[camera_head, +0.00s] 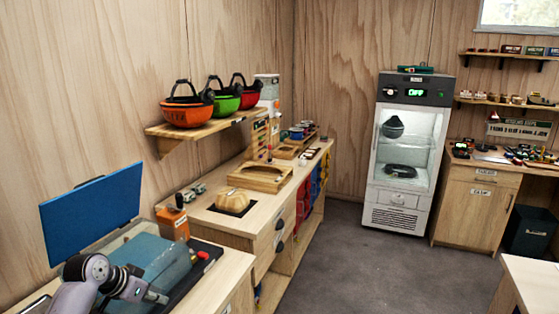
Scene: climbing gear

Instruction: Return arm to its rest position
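My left arm comes in at the bottom left corner, low over the near counter. Its gripper (148,294) points right, in front of a blue see-through case or machine (150,262) with a raised blue lid (92,212). The fingers are small and partly cut by the view, so I cannot tell whether they are open or shut. I see nothing clearly held. My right arm and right gripper are not in view.
A wall shelf (205,129) carries orange, green and red helmets above the long wooden counter (262,205). A glass-door cabinet (405,150) stands at the back, beside a workbench (475,200). The grey floor (345,265) between is clear. A table corner (530,280) juts in at right.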

